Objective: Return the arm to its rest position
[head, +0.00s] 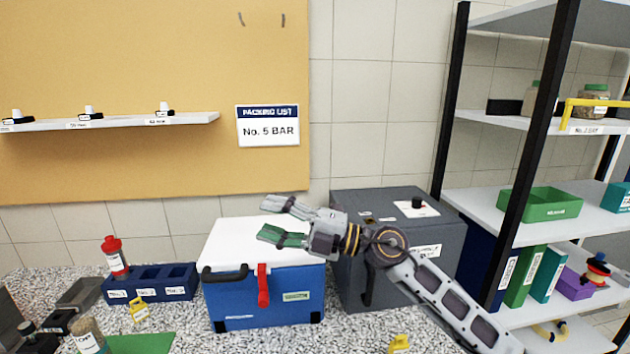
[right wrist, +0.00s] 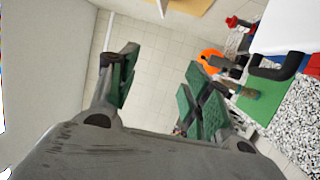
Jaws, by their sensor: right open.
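My right gripper (head: 272,221) is open and empty in the head view, in front of and above the white lid of a blue cooler box (head: 262,295). Its arm comes in from the lower right, across the front of a dark grey box (head: 345,215). In the right wrist view, the two green-padded fingers of my right gripper (right wrist: 160,90) stand wide apart with nothing between them but tiled surface beyond. My left gripper is not in view.
A blue rack (head: 150,284) and a red-capped bottle (head: 115,258) stand on the speckled counter at left. A black-framed shelf (head: 475,205) with a green tray (head: 541,204) stands at right, near my right arm. A wall shelf (head: 125,122) hangs upper left.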

